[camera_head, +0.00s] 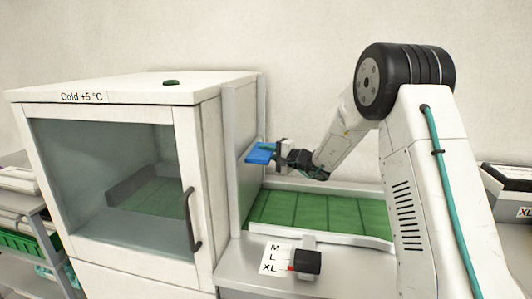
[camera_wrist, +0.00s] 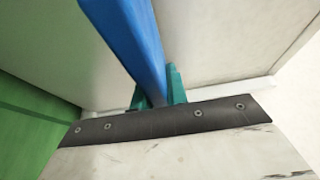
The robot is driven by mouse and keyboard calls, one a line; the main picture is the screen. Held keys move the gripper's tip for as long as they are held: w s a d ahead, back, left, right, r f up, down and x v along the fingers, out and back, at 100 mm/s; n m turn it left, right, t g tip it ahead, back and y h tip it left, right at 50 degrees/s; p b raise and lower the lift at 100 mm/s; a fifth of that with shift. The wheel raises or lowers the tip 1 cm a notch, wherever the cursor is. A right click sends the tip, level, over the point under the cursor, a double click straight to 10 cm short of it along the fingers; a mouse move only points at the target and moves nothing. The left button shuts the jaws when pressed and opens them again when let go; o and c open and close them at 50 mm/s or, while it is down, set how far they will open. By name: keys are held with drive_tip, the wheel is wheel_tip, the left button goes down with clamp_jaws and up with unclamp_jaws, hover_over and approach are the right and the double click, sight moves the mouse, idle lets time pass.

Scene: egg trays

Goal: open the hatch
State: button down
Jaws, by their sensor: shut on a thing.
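The blue handle (camera_head: 261,152) sticks out from the right side of the cold cabinet, at an upright white panel (camera_head: 245,120) that looks like the hatch. My gripper (camera_head: 279,153) is at the handle's right end, above the green belt. In the wrist view, the handle (camera_wrist: 128,38) is a long blue bar running between the teal fingers of my gripper (camera_wrist: 158,93), which are shut on it. The hatch's opening is hidden from the head view, and I cannot tell how far the hatch is raised.
The cabinet (camera_head: 111,97) marked "Cold +5 °C" has a glass door with a dark handle (camera_head: 193,220). A green belt (camera_head: 320,212) with low white rails lies below my arm. A dark selector knob (camera_head: 307,262) marked M, L, XL sits in front. Shelves stand at left.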

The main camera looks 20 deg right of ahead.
wheel_tip(320, 180, up, 20)
drive_tip(key=shift+r, duration=0.25)
idle(0.3)
drive_tip(key=c, duration=1.4)
unclamp_jaws()
drive_tip(key=v, duration=0.7)
drive_tip(key=shift+s+d, duration=0.25)
drive_tip(key=shift+s, duration=0.05)
drive_tip(key=shift+d+f, duration=0.1)
